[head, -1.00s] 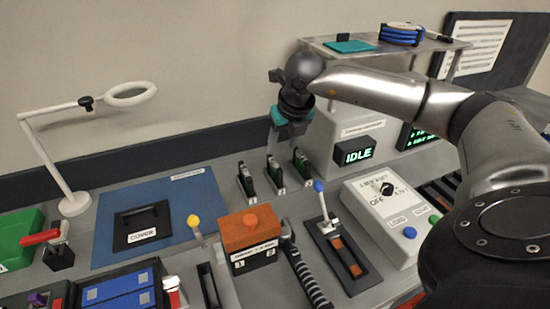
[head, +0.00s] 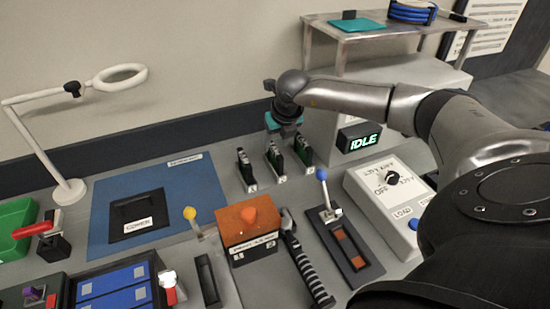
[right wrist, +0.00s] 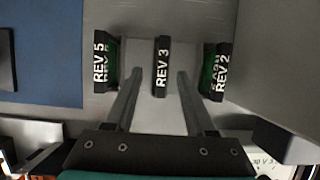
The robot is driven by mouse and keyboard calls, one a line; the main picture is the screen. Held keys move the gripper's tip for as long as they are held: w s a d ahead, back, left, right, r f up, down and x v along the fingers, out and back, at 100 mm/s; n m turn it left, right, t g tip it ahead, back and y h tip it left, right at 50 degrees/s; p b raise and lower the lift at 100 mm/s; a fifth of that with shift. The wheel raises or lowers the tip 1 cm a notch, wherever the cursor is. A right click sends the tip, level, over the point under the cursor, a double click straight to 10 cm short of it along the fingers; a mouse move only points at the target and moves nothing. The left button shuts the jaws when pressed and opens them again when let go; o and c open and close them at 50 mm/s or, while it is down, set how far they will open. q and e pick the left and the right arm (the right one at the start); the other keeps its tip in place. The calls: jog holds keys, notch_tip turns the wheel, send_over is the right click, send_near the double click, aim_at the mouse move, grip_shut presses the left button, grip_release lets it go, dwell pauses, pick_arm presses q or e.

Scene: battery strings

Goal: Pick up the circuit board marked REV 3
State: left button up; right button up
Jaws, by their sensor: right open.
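Three upright boards with dark edges stand in a row. In the right wrist view they read REV 5 (right wrist: 103,64), REV 3 (right wrist: 161,66) and REV 2 (right wrist: 215,71). The REV 3 board is the middle one, and the middle board (head: 275,159) of the row also shows in the head view. My right gripper (right wrist: 157,75) is open and points down over the row, its two fingers on either side of the REV 3 board with gaps. In the head view my right gripper (head: 284,126) is just above the row. My left gripper is not in view.
A grey machine with an IDLE display (head: 361,139) stands right of the boards. A blue mat (head: 103,217) with a black cover (head: 139,213) lies to the left. An orange button box (head: 247,229) and a blue-knobbed lever (head: 322,175) stand in front.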

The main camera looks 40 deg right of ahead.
aim_at(275, 149)
jog(key=shift+x, duration=2.55)
jog(key=shift+s+d, duration=0.1)
jog(key=shift+d, duration=0.05)
grip_shut()
